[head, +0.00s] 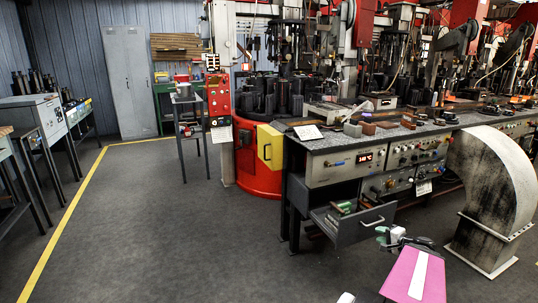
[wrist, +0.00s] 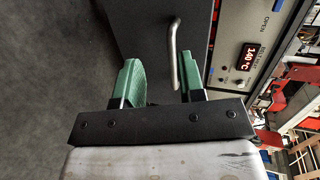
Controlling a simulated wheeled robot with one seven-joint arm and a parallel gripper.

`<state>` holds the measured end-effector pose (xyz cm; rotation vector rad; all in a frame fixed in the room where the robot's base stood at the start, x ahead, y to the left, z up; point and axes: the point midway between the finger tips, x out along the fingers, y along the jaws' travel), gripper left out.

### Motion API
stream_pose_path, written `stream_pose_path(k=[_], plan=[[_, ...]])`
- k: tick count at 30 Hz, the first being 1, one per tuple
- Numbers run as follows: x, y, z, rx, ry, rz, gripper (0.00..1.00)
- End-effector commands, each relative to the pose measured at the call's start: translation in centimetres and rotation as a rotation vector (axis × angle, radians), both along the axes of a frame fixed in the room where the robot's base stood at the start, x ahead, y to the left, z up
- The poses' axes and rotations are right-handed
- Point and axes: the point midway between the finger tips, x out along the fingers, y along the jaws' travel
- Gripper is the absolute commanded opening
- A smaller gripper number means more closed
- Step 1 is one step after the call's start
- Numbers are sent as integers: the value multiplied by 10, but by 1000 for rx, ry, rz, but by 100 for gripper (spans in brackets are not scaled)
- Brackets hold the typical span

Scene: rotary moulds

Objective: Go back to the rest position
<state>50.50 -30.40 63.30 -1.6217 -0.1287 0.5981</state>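My gripper (wrist: 160,78) has two green fingers standing apart, with nothing held between them. In the wrist view a curved metal drawer handle (wrist: 174,55) shows ahead of the fingers, on a dark drawer front (wrist: 145,25). How far the fingertips are from the handle is hard to tell. In the head view my gripper (head: 387,237) is low at the right of centre, just in front of and below the open drawer (head: 345,229). The drawer's handle (head: 374,222) is clear to see. My pink arm link is behind the gripper.
The workbench (head: 340,139) with control panels stands over the drawer. A yellow box door (head: 270,146) sticks out at its left end. A curved grey duct (head: 497,185) stands at the right, close to my arm. The floor (head: 180,220) at left is free.

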Motion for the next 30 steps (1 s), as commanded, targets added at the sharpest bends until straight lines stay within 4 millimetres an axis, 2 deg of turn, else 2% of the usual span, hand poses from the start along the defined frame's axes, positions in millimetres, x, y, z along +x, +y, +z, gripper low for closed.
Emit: stream_pose_path(k=[1,6,15,24,30], plan=[[5,21,-4,-26,33,52,36],[13,82,-20,-131,154,222,36],[8,172,-45,-351,354,491,36],[-7,240,-61,-621,524,714,36],[-18,273,-65,-829,617,832,36]])
